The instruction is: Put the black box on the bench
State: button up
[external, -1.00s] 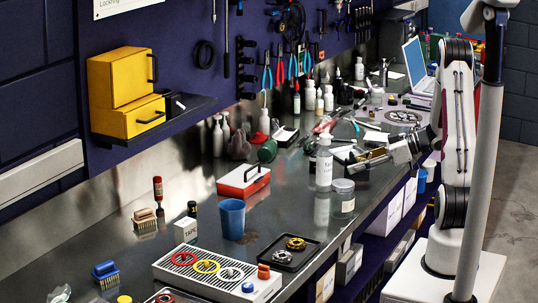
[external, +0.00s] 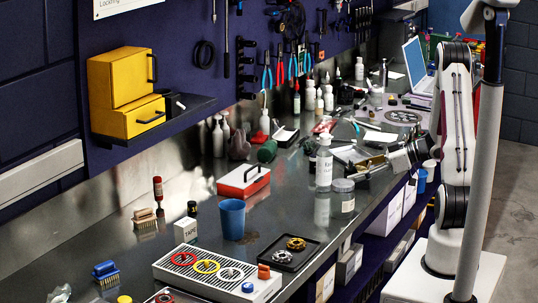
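A small black box (external: 173,106) appears to stand on the dark wall shelf, right of the yellow boxes; its details are too small to make out. The steel bench (external: 150,262) runs below the shelf, from the front left to the back right.
The bench holds a red-and-white toolbox (external: 243,181), a blue cup (external: 232,219), a white pump bottle (external: 324,164), a parts rack (external: 190,275) and a black tray (external: 292,256). Bare steel shows at the front left.

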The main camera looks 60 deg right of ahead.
jog(key=shift+r, duration=0.15)
jog(key=v, duration=1.2)
dwell(0.4)
dwell(0.7)
